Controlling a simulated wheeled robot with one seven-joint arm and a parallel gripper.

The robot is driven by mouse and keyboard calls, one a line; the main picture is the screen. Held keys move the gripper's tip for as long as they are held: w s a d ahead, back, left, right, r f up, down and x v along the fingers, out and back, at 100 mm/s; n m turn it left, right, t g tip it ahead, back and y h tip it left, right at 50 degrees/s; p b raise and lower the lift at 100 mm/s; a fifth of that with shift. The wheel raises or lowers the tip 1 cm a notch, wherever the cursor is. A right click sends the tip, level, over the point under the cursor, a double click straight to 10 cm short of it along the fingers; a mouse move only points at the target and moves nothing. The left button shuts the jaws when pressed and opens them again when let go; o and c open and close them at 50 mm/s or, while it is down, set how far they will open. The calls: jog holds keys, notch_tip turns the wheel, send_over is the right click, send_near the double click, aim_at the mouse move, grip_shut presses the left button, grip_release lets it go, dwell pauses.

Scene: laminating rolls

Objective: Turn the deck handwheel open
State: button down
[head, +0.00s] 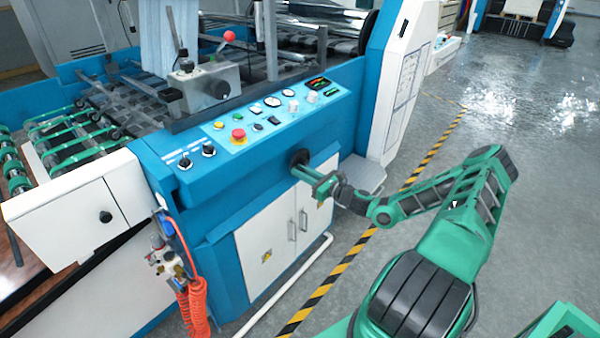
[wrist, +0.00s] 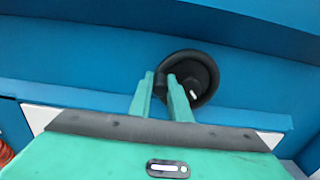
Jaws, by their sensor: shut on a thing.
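The deck handwheel (head: 299,157) is a small black wheel on the blue front of the machine, below the control panel. In the wrist view the black handwheel (wrist: 208,72) shows as a round rim with a hub and a small white mark. My gripper (head: 312,175) reaches it from the right. In the wrist view my gripper (wrist: 168,88) has its two green fingers at the left part of the wheel, shut on it. The fingers hide part of the rim and hub.
The control panel (head: 265,112) with buttons, dials and a red emergency stop (head: 238,136) is above the wheel. White cabinet doors (head: 285,228) with handles are below. Orange coiled hoses (head: 193,302) hang at the left.

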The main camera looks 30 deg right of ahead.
jog(key=f+n, duration=0.1)
jog(key=n, duration=0.2)
jog(key=shift+f+n, duration=0.3)
jog(key=shift+f, duration=0.05)
jog(key=w+d+f+n, duration=0.1)
jog(key=d+f+n, duration=0.1)
jog(key=n, duration=0.9)
jog(key=w+d+f+n, duration=0.1)
jog(key=d+n, duration=0.4)
jog(key=n, duration=0.6)
jog(key=shift+w+f, duration=0.2)
jog(key=shift+f, duration=0.4)
jog(key=shift+d, duration=0.15)
jog(key=c, duration=1.9)
grip_release()
jog(key=shift+r, duration=0.1)
